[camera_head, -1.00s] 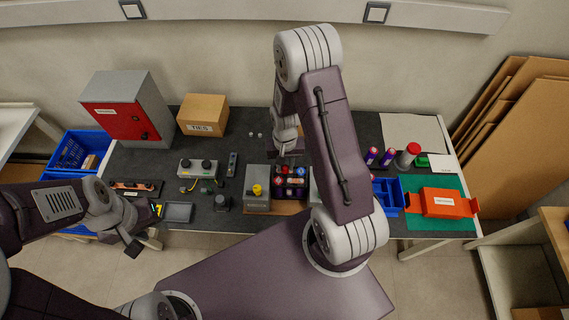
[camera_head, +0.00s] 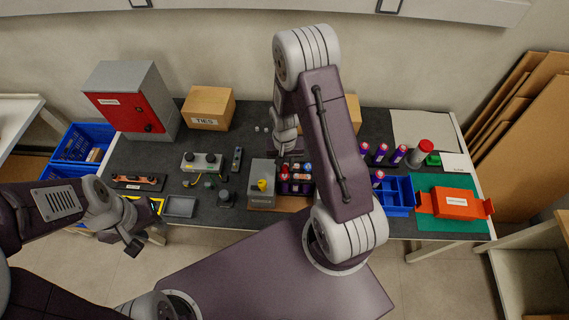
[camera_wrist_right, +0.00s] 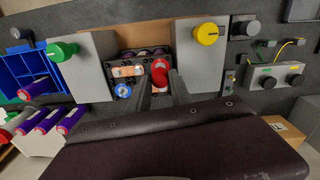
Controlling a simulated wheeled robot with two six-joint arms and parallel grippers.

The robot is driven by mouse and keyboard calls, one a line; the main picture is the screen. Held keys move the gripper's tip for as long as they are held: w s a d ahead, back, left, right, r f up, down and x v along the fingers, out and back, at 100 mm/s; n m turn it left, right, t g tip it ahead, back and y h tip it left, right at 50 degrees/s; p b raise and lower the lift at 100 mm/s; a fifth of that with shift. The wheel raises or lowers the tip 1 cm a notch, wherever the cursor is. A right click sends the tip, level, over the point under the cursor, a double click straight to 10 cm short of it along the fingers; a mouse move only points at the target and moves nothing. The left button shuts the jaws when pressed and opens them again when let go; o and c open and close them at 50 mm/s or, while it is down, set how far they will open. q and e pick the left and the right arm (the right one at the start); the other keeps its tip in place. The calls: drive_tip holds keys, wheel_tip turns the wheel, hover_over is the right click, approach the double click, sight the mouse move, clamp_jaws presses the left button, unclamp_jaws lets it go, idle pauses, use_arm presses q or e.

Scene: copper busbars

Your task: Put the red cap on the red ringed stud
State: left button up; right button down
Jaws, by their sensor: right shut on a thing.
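In the right wrist view my right gripper (camera_wrist_right: 166,88) is shut on the red cap (camera_wrist_right: 160,68), a small round red piece between its fingertips. It is over a dark box (camera_wrist_right: 138,52) that also holds an orange piece and a blue ringed piece. I cannot tell whether the cap touches anything below. The red ringed stud is not clearly visible; the cap and fingers may hide it. In the head view the right arm partly covers this box, where small red, orange and blue pieces (camera_head: 306,168) show. My left gripper (camera_head: 133,245) hangs off the table's front left, its jaws unclear.
A grey block with a yellow knob (camera_head: 262,186) stands left of the box. Blue bins (camera_head: 398,200), purple cylinders with red tops (camera_head: 398,156) and an orange box (camera_head: 455,204) are at right. A red-fronted cabinet (camera_head: 128,110) stands at back left.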

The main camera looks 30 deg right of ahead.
sight(285, 167)
drive_tip(key=shift+s+r+m, duration=0.1)
drive_tip(key=shift+m, duration=0.2)
drive_tip(key=shift+f, duration=0.2)
drive_tip(key=shift+a, duration=0.1)
idle(0.3)
drive_tip(key=shift+f+b, duration=1.15)
drive_tip(key=shift+f, duration=0.4)
drive_tip(key=shift+f, duration=0.2)
